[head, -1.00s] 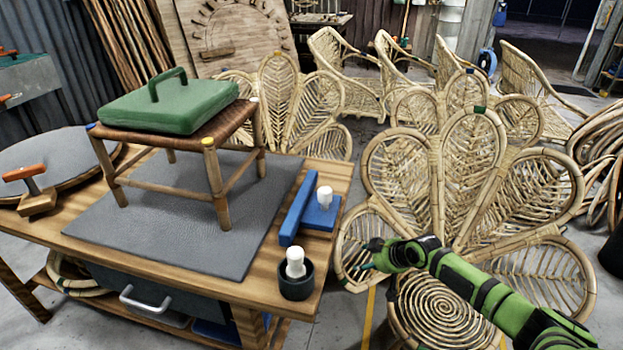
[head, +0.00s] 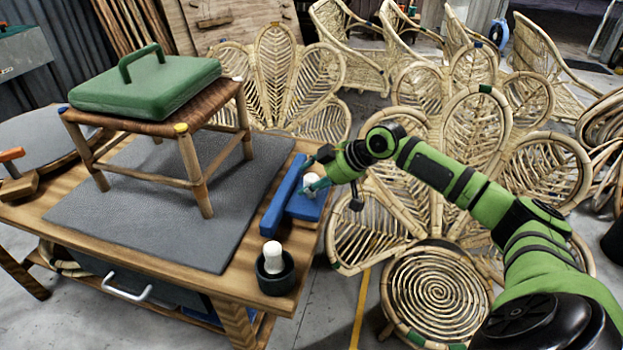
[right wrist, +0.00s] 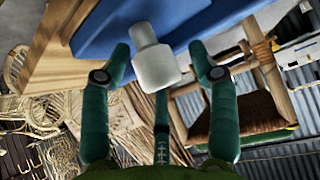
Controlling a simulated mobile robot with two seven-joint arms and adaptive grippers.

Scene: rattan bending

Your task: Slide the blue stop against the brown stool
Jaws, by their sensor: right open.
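The blue stop (head: 283,209) lies at the right part of the bench, a long blue bar with a flat block and a white knob (head: 310,184) on it. The brown stool (head: 195,165) stands upright on the grey mat, left of the stop, with a clear gap between them. A green case-shaped weight with a handle (head: 145,88) rests on its woven seat. My right gripper (head: 318,184) is at the knob. In the right wrist view its open fingers (right wrist: 160,72) stand either side of the white knob (right wrist: 155,62), apart from it. My left gripper is not in view.
A dark cup with a white-topped tool (head: 275,268) stands near the bench's front right corner. The grey mat (head: 150,225) is bare between stool and stop. Rattan chairs (head: 437,290) stand close to the bench's right side. A round table with an orange-handled tool (head: 15,180) is at left.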

